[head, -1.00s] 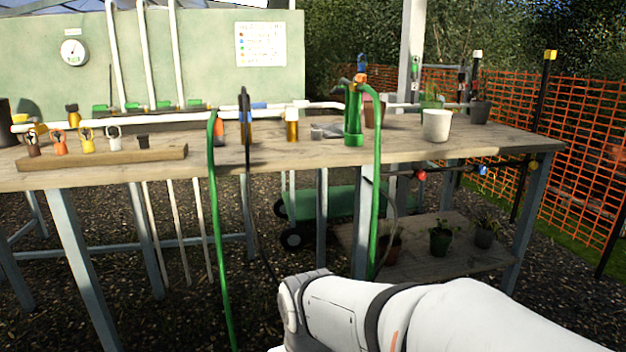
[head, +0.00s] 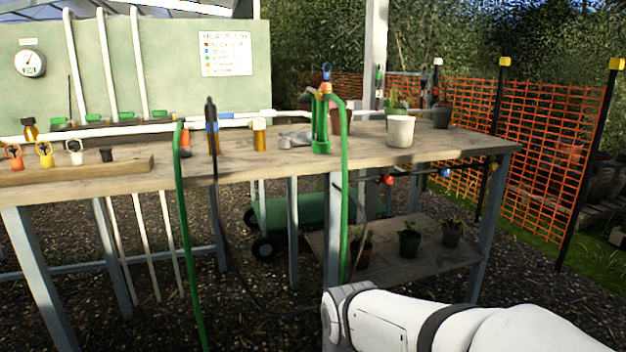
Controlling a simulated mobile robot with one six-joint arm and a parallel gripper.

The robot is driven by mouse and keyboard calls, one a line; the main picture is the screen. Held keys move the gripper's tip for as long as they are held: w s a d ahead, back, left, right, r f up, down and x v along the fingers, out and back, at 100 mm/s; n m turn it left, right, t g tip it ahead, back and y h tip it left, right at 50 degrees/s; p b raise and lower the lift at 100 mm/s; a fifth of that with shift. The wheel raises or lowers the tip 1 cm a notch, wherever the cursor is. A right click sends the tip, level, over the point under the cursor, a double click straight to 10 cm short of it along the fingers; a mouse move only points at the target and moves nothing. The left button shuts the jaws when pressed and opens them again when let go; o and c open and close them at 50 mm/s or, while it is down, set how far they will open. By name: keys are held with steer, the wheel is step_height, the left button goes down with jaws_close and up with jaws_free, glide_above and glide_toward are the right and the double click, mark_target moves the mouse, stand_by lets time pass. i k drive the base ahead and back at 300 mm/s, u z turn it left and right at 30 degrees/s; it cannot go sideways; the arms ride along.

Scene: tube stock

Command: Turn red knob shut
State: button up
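The red knob (head: 388,180) is a small round red piece under the right part of the table, on a thin pipe just below the tabletop. A blue knob (head: 446,172) and a yellow knob (head: 493,166) sit to its right on the same line. My white arm reaches in from the lower right, below and in front of the table. My gripper is not in the picture. Whether the red knob is open or shut is too small to tell.
The wooden table (head: 320,163) holds a green filter body (head: 321,125) and a white pot (head: 400,131). A green hose (head: 345,200) hangs down left of the red knob. A low shelf (head: 440,243) with potted plants is below. An orange mesh fence (head: 540,130) stands at the right.

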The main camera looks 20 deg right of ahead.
mark_target(387, 179)
steer(key=i, duration=1)
